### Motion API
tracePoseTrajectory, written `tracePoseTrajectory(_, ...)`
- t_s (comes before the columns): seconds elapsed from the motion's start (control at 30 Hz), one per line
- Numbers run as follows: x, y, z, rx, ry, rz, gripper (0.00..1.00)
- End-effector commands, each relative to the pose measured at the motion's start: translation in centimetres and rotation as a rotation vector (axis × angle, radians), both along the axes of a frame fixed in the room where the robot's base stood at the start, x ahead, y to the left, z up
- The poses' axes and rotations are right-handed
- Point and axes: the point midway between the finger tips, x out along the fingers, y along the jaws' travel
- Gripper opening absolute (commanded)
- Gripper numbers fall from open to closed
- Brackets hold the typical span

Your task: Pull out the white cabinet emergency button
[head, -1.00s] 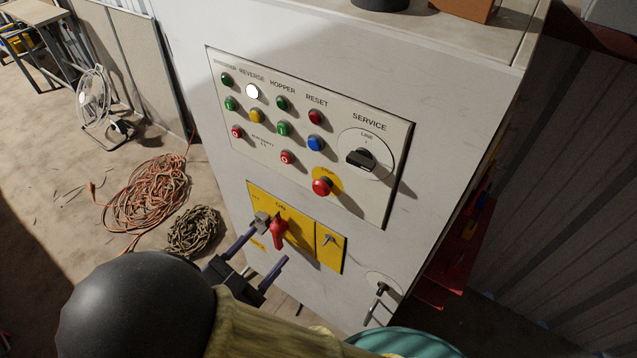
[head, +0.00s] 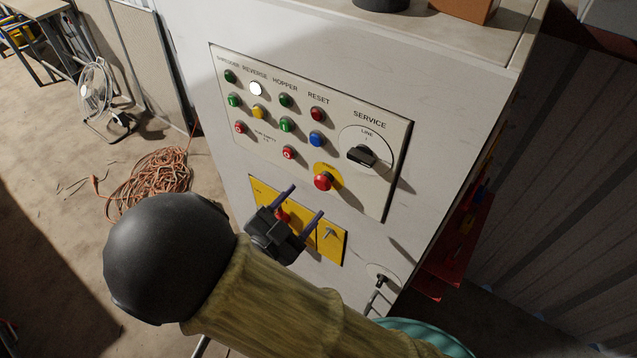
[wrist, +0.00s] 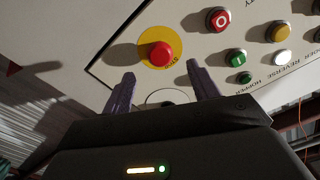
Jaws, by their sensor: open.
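The red mushroom emergency button (head: 323,181) sits on a yellow backing at the lower part of the control panel on the white cabinet (head: 440,110). In the wrist view the button (wrist: 160,54) shows just beyond my fingertips, between them in line. My gripper (head: 309,200) is open and empty, with its two purple fingers pointing up toward the button. It is below and to the left of the button in the head view and apart from it. My gripper (wrist: 162,80) also shows at the bottom of the wrist view.
The panel (head: 220,60) carries several coloured buttons and a black rotary switch (head: 362,155). A yellow plate (head: 335,245) with a red handle, mostly hidden by my gripper, lies below.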

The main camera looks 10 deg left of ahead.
Motion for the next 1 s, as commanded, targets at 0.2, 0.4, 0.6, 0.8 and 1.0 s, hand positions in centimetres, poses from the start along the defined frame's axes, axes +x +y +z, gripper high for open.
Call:
tracePoseTrajectory(0.2, 3.6, -1.6, 0.2, -0.003, 0.0, -0.004, 0.6)
tracePoseTrajectory(0.4, 5.8, -2.4, 0.1, -0.001, 0.0, -0.001, 0.6)
tracePoseTrajectory(0.6, 6.2, -2.6, 0.0, 0.0, 0.002, 0.002, 0.6)
tracePoseTrajectory(0.8, 6.1, -2.5, 0.0, -0.001, 0.001, 0.0, 0.48)
tracePoseTrajectory(1.0, 6.1, -2.6, 0.0, -0.001, 0.001, 0.0, 0.09)
